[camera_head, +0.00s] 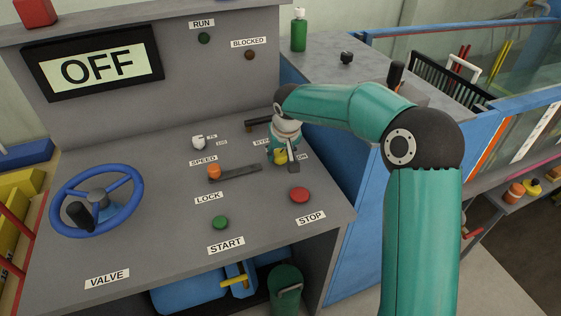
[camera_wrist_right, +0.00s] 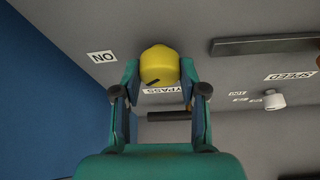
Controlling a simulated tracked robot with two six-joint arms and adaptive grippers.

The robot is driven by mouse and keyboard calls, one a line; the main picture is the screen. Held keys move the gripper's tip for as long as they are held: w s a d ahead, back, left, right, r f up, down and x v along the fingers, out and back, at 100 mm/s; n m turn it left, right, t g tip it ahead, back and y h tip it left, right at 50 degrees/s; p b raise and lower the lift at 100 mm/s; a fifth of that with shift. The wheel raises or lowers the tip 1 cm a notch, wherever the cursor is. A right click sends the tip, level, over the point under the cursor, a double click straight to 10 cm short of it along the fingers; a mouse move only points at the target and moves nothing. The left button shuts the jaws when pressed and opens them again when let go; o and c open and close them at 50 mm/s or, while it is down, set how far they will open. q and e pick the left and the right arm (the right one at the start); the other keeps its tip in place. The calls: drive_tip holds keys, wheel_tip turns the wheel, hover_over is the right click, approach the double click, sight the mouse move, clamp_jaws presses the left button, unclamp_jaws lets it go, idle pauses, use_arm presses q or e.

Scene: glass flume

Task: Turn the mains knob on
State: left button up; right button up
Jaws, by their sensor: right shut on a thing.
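The yellow mains knob (camera_head: 280,157) sits on the sloping grey panel, near a label ending in "ON". It also shows in the right wrist view (camera_wrist_right: 158,62), round with a short dark mark on its lower part. My right gripper (camera_head: 287,159) comes down on it from above and is shut on it, with one finger on each side of the knob in the wrist view. The gripper hides part of the knob and its label in the head view. The display (camera_head: 97,66) reads "OFF". My left gripper is in neither view.
Close by are an orange lock knob (camera_head: 214,172), a white speed knob (camera_head: 198,142), a red stop button (camera_head: 300,195) and a green start button (camera_head: 220,222). A blue valve wheel (camera_head: 127,201) stands at the left. A dark bar (camera_head: 257,121) lies behind the gripper.

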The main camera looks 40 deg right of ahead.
drive_tip(key=m+h+b, duration=0.1)
drive_tip(key=m+b, duration=0.1)
drive_tip(key=m, duration=0.1)
drive_tip(key=shift+w+a+f+m+g+b, duration=0.1)
drive_tip(key=shift+m+g+b, duration=0.2)
drive_tip(key=shift+g, duration=0.1)
drive_tip(key=shift+m+g+h+b, duration=0.45)
drive_tip(key=shift+m+g+h, duration=0.2)
drive_tip(key=shift+m, duration=1.35)
drive_tip(key=o, duration=1.1)
drive_tip(key=shift+o, duration=0.2)
drive_tip(key=v, duration=1.2)
